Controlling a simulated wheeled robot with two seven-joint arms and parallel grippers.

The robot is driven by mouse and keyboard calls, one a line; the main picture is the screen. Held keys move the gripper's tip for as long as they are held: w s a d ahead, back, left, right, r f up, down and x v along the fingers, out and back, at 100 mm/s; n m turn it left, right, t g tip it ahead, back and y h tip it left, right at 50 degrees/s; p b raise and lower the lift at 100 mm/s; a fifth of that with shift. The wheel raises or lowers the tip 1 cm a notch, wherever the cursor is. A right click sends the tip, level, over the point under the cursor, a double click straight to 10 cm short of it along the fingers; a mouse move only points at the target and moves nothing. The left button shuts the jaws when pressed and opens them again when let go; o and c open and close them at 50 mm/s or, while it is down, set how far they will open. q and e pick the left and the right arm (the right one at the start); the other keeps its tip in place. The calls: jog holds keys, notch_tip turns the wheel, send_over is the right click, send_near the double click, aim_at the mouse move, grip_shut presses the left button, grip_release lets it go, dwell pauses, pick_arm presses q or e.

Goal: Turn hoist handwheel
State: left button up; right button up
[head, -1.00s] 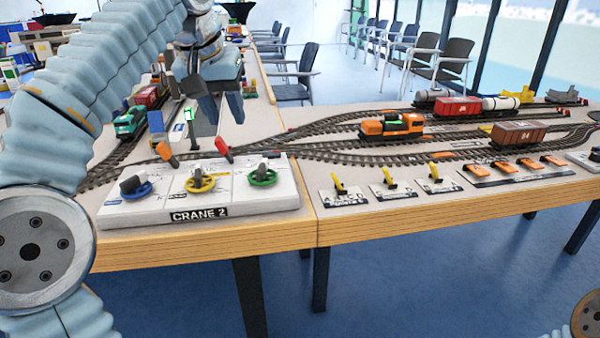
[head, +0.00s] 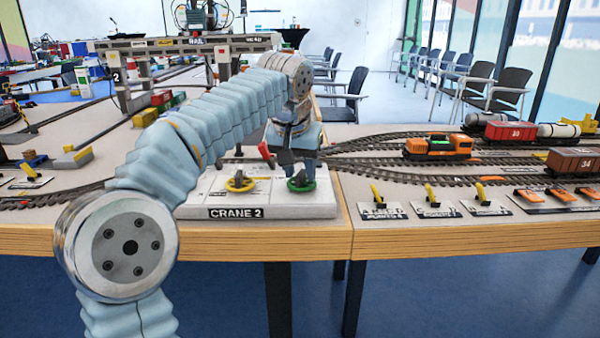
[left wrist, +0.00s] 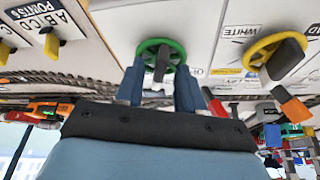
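The CRANE 2 panel (head: 275,212) stands at the table's front edge. Its green handwheel (head: 301,187) is at the right end, with a dark handle across it. The yellow handwheel (head: 240,182) is left of it. Nothing legible says which wheel is the hoist. My left gripper (head: 299,172) points down at the green wheel. In the left wrist view (left wrist: 160,88) its two fingers are apart, one on each side of the green wheel's (left wrist: 146,47) dark handle (left wrist: 162,63), with gaps visible. The panel's left end is hidden behind my left arm. My right gripper is out of view.
A red lever (head: 266,154) stands just behind the panel, left of the gripper. Yellow point levers (head: 430,194) line the table to the right. Tracks with an orange locomotive (head: 438,147) lie behind. A gantry crane (head: 185,43) spans the back left.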

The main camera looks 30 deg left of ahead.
pick_arm(q)
jog(key=shift+f, duration=0.1)
grip_shut()
dwell(0.4)
jog(key=shift+w+d+n+y+p, duration=0.15)
jog(key=shift+n+y+p, duration=0.35)
jog(key=shift+n+p, duration=0.5)
jog(key=n, duration=0.1)
jog(key=n+y+p, duration=0.1)
jog(key=n, duration=0.1)
jog(key=n+g+p, duration=0.1)
jog(key=shift+w+d+r+n, duration=0.15)
jog(key=shift+d+r+n, duration=0.1)
jog(key=shift+n, duration=0.15)
jog(key=n+p, duration=0.1)
jog(key=n, duration=0.1)
jog(key=n+g+y+p, duration=0.1)
jog(key=n, duration=0.1)
jog(key=shift+w+d+f, duration=0.1)
jog(key=shift+w, duration=0.1)
jog(key=shift+w+n+g+y+p, duration=0.15)
jog(key=shift+n+g+y+p, duration=0.15)
jog(key=shift+n+g+p, duration=0.75)
jog(key=shift+f+n+t, duration=0.1)
jog(key=shift+n+t, duration=0.15)
jog(key=shift+n, duration=0.3)
